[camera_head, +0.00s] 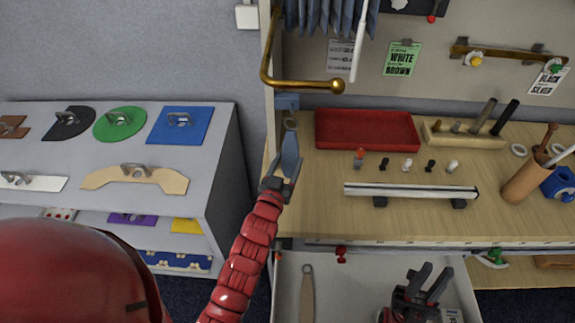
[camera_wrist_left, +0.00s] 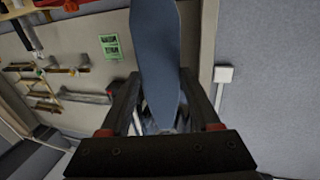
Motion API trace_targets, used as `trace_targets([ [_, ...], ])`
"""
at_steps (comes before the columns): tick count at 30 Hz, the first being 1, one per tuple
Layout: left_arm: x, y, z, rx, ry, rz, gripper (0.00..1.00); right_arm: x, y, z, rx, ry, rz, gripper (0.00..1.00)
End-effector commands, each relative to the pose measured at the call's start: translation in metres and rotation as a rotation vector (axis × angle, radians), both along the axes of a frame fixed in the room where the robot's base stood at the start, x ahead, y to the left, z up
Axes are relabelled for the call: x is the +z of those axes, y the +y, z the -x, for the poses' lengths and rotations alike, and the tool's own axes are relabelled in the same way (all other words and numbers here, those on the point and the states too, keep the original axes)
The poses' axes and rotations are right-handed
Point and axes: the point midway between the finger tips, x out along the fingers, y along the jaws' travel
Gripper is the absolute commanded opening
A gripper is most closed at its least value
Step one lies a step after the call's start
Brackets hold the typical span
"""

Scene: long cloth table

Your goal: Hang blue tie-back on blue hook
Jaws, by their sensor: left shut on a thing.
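The blue tie-back (camera_head: 290,158) is a flat blue strap, held upright with a ring at its upper end. My left gripper (camera_head: 279,184) is shut on its lower part; in the left wrist view the strap (camera_wrist_left: 160,55) stands between the two fingers. A small blue piece (camera_head: 287,102), which looks like the blue hook, is on the post just above the ring in the picture. I cannot tell whether the ring touches it. My right gripper (camera_head: 430,283) is open and empty over the drawer.
A brass rod (camera_head: 305,84) with a ball end juts out above the tie-back, below a blue curtain (camera_head: 330,15). A red tray (camera_head: 367,130) stands close on the right. The open drawer (camera_head: 350,285) holds a tan tie-back (camera_head: 307,297). A shelf (camera_head: 80,190) with coloured plates is at left.

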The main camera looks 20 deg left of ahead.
Motion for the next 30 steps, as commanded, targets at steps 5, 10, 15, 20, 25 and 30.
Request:
trace_targets([
  [5, 0.001, 0.003, -0.012, 0.0, -0.002, 0.0, 0.08, 0.004, 0.0, 0.0, 0.0, 0.0, 0.0, 0.27],
  [10, -0.001, 0.006, -0.023, 0.0, 0.001, 0.0, 0.08, 0.006, 0.0, 0.0, 0.0, 0.0, 0.0, 0.27],
  [15, -0.001, 0.009, -0.033, -0.001, -0.002, -0.001, 0.08, 0.009, 0.0, 0.0, 0.0, 0.0, 0.0, 0.27],
  [20, -0.002, 0.012, -0.044, 0.0, -0.002, -0.001, 0.08, 0.011, 0.0, 0.0, 0.0, 0.0, 0.0, 0.27],
  [25, -0.004, 0.015, -0.054, 0.0, -0.001, -0.001, 0.08, 0.013, 0.0, 0.0, 0.0, 0.0, 0.0, 0.27],
  [30, -0.012, 0.018, -0.064, 0.0, 0.0, -0.001, 0.08, 0.006, 0.0, 0.0, 0.0, 0.0, 0.0, 0.27],
])
